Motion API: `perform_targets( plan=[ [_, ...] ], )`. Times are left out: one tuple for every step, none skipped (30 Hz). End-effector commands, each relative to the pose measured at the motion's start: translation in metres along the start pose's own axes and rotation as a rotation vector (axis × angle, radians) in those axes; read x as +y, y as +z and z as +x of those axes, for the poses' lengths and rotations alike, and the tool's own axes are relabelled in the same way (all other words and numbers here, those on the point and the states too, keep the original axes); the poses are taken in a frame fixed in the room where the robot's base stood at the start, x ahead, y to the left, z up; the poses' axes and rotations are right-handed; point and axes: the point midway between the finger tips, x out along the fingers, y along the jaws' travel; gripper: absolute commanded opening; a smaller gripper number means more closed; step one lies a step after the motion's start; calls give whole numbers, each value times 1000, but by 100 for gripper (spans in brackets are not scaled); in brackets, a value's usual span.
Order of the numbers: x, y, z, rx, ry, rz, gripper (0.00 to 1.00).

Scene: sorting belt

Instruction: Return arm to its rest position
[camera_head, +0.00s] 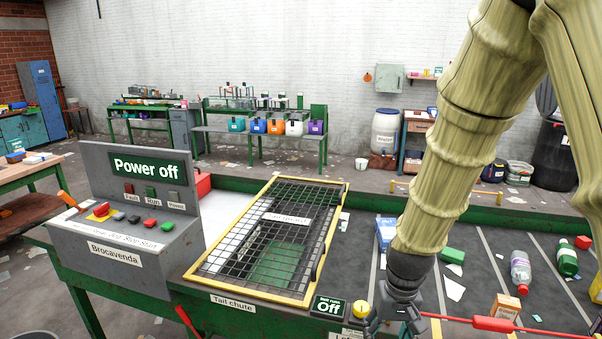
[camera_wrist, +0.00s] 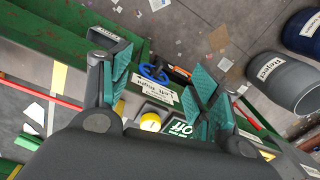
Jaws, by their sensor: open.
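My gripper (camera_head: 395,315) hangs at the end of my arm over the front edge of the belt, just right of the yellow knob (camera_head: 361,310). In the wrist view my gripper (camera_wrist: 165,75) has its two teal-padded fingers spread apart, with nothing held between them. Behind the fingers, that view shows the yellow knob (camera_wrist: 150,122), part of the green "Off" sign (camera_wrist: 180,129) and a blue ring (camera_wrist: 153,72). My arm hides part of the belt.
The control box (camera_head: 128,235) reads "Power off". The yellow-framed mesh guard (camera_head: 262,240) lies over the tail chute. Bottles, boxes and scraps lie on the dark belt (camera_head: 480,270). A red handle (camera_head: 490,323) on a line runs along the front edge. A grey Reject bin (camera_wrist: 290,82) stands on the floor.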

Motion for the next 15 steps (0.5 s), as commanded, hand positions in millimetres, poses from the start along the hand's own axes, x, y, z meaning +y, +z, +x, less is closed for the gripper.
perform_targets(
  plan=[
    [2, 3, 11, -4, 3, 2, 62],
    [4, 4, 16, -5, 5, 2, 62],
    [5, 6, 24, -5, 9, 3, 62],
    [7, 8, 30, -6, 11, 3, 62],
    [8, 10, 37, -7, 14, 4, 62],
    [10, 12, 47, -7, 18, 4, 62],
    [12, 14, 56, -8, 21, 4, 62],
    [14, 17, 64, -8, 24, 5, 62],
    [17, 21, 77, -9, 29, 6, 62],
    [20, 25, 88, -10, 32, 6, 62],
    [22, 29, 99, -11, 36, 7, 62],
    [25, 35, 114, -12, 41, 6, 62],
    [27, 39, 124, -12, 45, 5, 62],
    [30, 43, 134, -11, 48, 4, 62],
    [32, 50, 148, -11, 52, 4, 62]
  ],
)
